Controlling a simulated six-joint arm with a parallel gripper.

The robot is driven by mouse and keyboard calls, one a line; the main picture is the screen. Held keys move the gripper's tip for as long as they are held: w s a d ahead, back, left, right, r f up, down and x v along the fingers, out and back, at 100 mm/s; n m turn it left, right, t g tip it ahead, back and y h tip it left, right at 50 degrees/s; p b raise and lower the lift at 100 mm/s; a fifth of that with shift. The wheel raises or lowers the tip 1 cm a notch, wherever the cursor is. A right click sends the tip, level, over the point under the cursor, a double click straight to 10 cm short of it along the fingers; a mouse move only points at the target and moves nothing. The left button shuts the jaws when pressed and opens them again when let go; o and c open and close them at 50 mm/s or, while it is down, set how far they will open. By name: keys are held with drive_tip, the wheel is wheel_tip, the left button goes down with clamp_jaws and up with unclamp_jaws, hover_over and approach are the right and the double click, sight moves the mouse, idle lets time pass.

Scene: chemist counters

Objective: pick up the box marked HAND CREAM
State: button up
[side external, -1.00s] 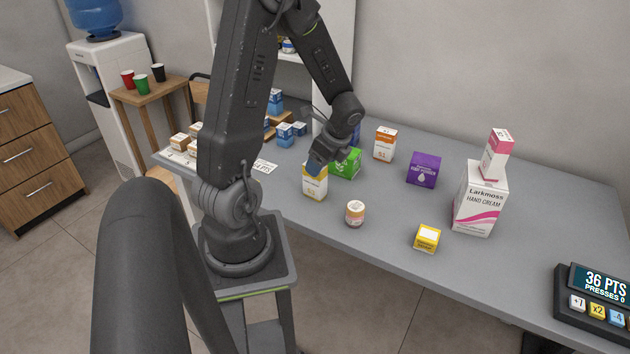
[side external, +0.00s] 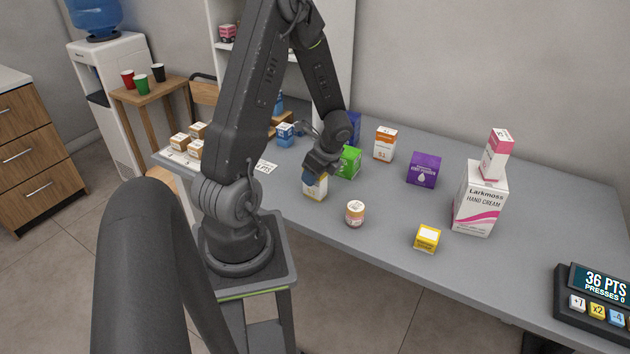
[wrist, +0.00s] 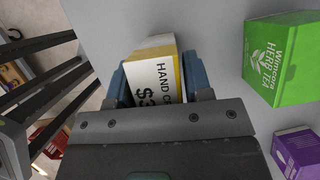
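A small white and yellow box (side external: 315,189) stands at the table's near left. In the wrist view this box (wrist: 154,80) shows "HAND C" and "$3", the rest covered. My gripper (side external: 314,178) is down over its top, with a blue fingertip on either side; in the wrist view the gripper (wrist: 158,82) looks open, the box turned slightly between the fingers. I cannot tell whether either finger touches it. A larger white box (side external: 480,205) with a pink swoosh, marked "Larkmoss HAND CREAM", stands at the right with a small pink and white box (side external: 496,155) on top.
A green herb tea box (side external: 348,162), also in the wrist view (wrist: 279,60), stands close behind. A purple box (side external: 423,170), orange and white box (side external: 385,144), small jar (side external: 355,213) and yellow box (side external: 427,238) stand to the right. A keypad display (side external: 598,283) is at the right edge.

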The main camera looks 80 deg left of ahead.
drive_tip(key=c, duration=0.6)
drive_tip(key=shift+r, duration=0.1)
